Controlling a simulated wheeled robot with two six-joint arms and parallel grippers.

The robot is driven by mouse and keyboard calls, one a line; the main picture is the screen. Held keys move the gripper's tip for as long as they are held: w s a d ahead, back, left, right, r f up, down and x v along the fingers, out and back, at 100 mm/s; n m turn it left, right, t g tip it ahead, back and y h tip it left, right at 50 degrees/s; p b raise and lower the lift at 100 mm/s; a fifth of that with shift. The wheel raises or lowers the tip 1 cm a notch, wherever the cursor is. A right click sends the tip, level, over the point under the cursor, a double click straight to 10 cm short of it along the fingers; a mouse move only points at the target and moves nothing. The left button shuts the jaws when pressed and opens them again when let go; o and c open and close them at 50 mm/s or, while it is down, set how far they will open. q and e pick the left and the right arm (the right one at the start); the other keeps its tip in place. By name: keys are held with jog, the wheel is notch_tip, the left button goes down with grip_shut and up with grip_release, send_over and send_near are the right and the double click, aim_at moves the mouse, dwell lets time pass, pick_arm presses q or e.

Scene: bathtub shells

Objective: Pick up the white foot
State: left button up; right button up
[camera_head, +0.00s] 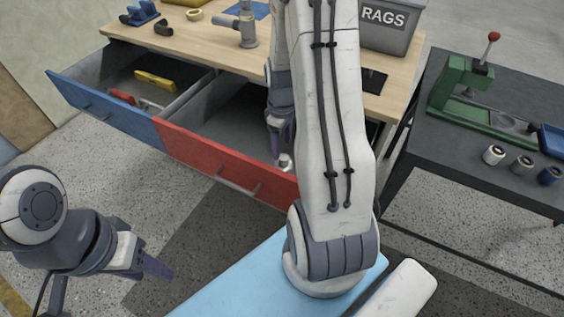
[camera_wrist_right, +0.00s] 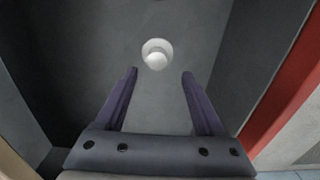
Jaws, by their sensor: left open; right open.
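The white foot (camera_wrist_right: 156,56) is a small round piece with a wider disc-like flange, on the dark grey floor of the open red drawer (camera_head: 222,165). It also shows in the head view (camera_head: 285,163), close to my right fingertips. My right gripper (camera_wrist_right: 160,74) is open and empty inside the drawer, pointing down. In the right wrist view the foot shows just beyond the fingertips, roughly centred between them. The right arm hides part of the drawer in the head view. My left gripper (camera_head: 156,268) is open and empty, over the floor at the lower left.
A blue drawer (camera_head: 110,112) stands open to the left, with a yellow tool (camera_head: 155,81) inside. The wooden bench top (camera_head: 200,45) is above. A RAGS bin (camera_head: 388,42) and a green press (camera_head: 455,85) on a dark table are at the right.

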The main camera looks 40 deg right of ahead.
aim_at(284, 157)
jog(key=f, duration=0.7)
jog(key=shift+s+d, duration=0.1)
jog(key=shift+d, duration=0.2)
jog(key=shift+r, duration=0.1)
grip_shut()
